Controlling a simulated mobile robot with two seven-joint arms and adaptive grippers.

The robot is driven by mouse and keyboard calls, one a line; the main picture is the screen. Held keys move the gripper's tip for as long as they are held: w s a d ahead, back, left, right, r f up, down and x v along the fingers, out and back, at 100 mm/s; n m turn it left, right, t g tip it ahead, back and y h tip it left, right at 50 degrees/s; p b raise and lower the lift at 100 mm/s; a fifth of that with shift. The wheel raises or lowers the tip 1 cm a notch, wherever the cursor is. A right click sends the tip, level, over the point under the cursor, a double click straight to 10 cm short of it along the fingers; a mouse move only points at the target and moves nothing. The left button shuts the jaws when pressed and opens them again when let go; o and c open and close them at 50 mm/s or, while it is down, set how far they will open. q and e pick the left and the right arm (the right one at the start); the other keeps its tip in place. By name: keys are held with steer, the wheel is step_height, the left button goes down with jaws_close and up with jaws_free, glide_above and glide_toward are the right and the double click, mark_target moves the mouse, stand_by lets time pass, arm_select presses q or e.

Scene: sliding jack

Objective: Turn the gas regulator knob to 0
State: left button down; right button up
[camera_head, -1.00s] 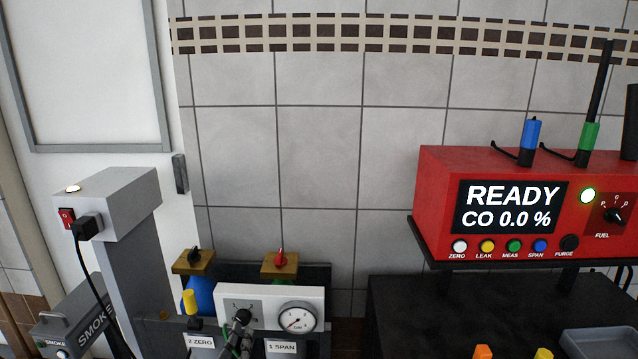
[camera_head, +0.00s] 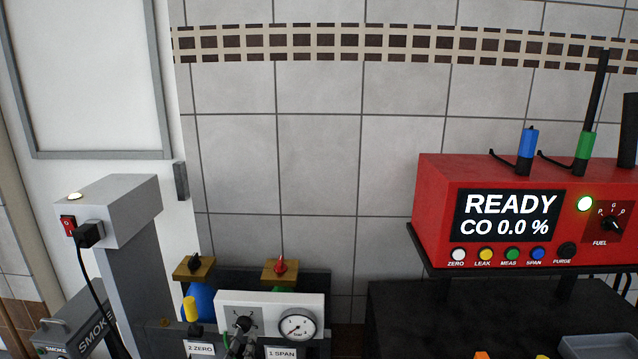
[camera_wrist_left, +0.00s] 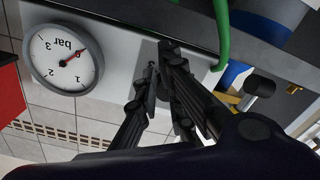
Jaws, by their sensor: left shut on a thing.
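The white regulator panel (camera_head: 262,301) stands low in the head view, with a round bar gauge (camera_head: 298,325) at its right. My left gripper (camera_head: 243,326) is at the panel's left part, at the numbered dial. The regulator knob is hidden by the fingers, so its setting cannot be read. In the left wrist view the gripper (camera_wrist_left: 165,80) is closed against the panel, beside the upside-down gauge (camera_wrist_left: 64,58). The gauge shows a red needle tip. My right gripper is not in view.
Two brass-topped valves, one black (camera_head: 194,264) and one red (camera_head: 280,267), stand behind the panel. A green hose (camera_wrist_left: 222,35) runs close to the fingers. The red analyzer (camera_head: 432,205) reads READY and CO 0.0 % at right. A grey post (camera_head: 130,275) stands at left.

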arm_select(q)
steer(key=shift+w+d+r, duration=0.25)
steer(key=shift+d+r, duration=0.25)
steer(key=shift+d, duration=0.35)
steer(key=shift+s, duration=0.2)
steer(key=s, duration=0.1)
steer(key=s+p, duration=0.1)
steer(key=s, duration=0.1)
steer(key=s+f+p, duration=0.1)
steer(key=s, duration=0.1)
steer(key=shift+s+a, duration=0.2)
steer(key=shift+a, duration=0.1)
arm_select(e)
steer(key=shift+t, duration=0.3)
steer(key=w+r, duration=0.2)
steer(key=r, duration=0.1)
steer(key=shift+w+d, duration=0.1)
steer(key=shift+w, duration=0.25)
